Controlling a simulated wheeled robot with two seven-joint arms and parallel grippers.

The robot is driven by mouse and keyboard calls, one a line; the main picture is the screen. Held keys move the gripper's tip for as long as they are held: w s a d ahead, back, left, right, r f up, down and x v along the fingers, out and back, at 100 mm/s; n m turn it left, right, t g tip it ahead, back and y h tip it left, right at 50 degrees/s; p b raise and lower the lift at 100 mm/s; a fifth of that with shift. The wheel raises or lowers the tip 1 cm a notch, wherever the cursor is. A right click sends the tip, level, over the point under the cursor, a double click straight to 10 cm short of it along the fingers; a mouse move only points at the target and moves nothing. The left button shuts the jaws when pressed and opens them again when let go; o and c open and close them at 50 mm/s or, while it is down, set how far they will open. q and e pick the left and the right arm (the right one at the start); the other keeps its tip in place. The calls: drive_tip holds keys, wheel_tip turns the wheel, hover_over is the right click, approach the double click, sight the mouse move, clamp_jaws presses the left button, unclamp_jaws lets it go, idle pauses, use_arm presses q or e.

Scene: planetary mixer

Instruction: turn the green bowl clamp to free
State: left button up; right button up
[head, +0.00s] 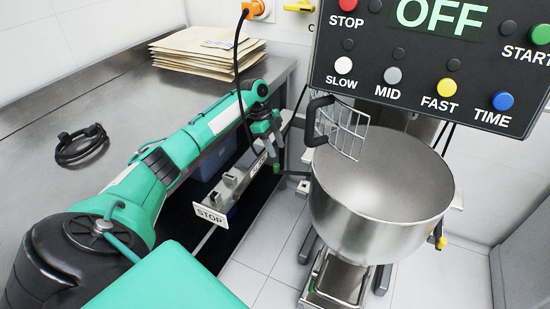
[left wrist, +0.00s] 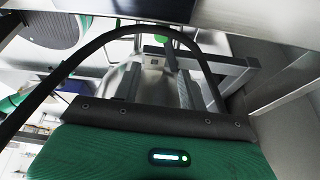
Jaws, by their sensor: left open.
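The steel mixer bowl (head: 385,190) stands under the control panel, with a wire guard at its upper left. A dark bar (head: 297,174) runs from the bowl's left side toward my left gripper (head: 273,148), which hangs open just left of the bowl. My right gripper is out of view.
A steel table (head: 60,90) at left carries a coiled black cable (head: 82,145) and a stack of brown envelopes (head: 205,48). A small STOP sign (head: 210,215) sits below my left arm. A yellow knob (head: 440,242) is at the bowl's right. A black cable hangs beside my gripper.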

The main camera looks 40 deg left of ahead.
use_arm(q)
wheel_tip(320, 180, up, 13)
drive_tip(key=shift+f, duration=0.2)
idle(0.4)
